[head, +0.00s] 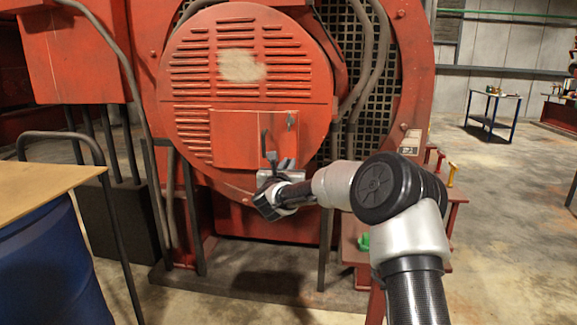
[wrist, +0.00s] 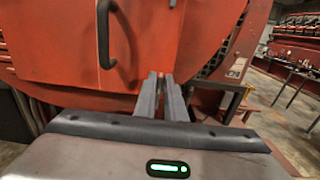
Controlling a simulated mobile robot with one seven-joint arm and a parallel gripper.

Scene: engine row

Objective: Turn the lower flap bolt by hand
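The flap (head: 235,140) is a red rectangular panel low on the round louvred cover. It has a dark vertical handle (head: 264,141), which also shows in the wrist view (wrist: 104,34). A small dark fitting (head: 290,121) sits near its upper right corner. My gripper (head: 284,163) is at the flap's lower right corner. In the wrist view its two grey fingers (wrist: 162,78) are close together with a narrow gap, tips against or just before the red panel. No lower bolt shows; the fingers hide that spot. I cannot tell whether they grip anything.
A blue drum (head: 45,265) with a board (head: 45,185) on top stands at the left. Dark railings (head: 190,210) stand before the engine. A green object (head: 364,242) lies on a red ledge beside my arm. Floor is open at the right, with a table (head: 492,112) farther back.

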